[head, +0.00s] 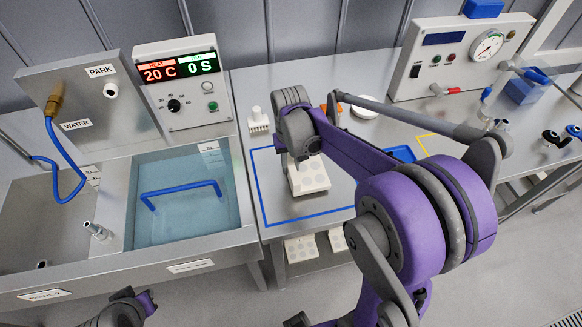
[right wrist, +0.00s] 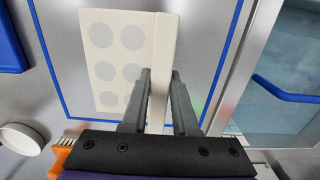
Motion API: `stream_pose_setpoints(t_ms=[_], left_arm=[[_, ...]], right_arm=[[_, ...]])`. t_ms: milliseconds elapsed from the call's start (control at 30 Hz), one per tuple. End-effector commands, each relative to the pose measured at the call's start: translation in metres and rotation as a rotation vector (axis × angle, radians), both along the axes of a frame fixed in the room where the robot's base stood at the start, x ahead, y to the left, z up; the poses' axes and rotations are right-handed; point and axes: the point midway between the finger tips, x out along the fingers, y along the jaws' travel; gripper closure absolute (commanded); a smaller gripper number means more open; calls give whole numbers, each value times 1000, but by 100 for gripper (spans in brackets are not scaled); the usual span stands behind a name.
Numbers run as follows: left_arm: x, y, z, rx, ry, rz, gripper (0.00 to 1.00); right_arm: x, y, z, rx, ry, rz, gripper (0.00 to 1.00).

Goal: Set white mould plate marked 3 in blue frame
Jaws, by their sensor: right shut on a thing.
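A white mould plate (head: 309,180) with round grey recesses is below my right gripper (head: 303,158) in the head view. In the right wrist view my right gripper (right wrist: 158,85) is shut on the raised rib along one side of the plate (right wrist: 118,62). No number shows on it. The blue frame (head: 308,218) is an outline on the steel table; its lines also show in the right wrist view (right wrist: 227,62). The plate appears inside the outline, but whether it touches the table I cannot tell. Part of my left arm shows at bottom left; its gripper is out of sight.
A water basin (head: 185,208) with a blue handle adjoins the table at left. More white plates (head: 300,248) are under the tabletop.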

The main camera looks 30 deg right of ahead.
Motion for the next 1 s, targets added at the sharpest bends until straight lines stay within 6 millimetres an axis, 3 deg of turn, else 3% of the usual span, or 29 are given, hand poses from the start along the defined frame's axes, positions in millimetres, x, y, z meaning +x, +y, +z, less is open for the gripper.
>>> stream_pose_setpoints(t_ms=[100,500,533,700,1000], left_arm=[[-1,0,-1,0,1,0,100],[-2,0,-5,0,4,0,100],[-2,0,-6,0,4,0,100],[-2,0,-4,0,3,0,100],[-1,0,-3,0,2,0,100]], right_arm=[[0,0,-13,0,0,0,100],[0,0,-19,-1,1,0,100],[0,0,-19,0,1,0,71],[0,0,-18,0,0,0,43],[0,0,-16,0,0,0,43]])
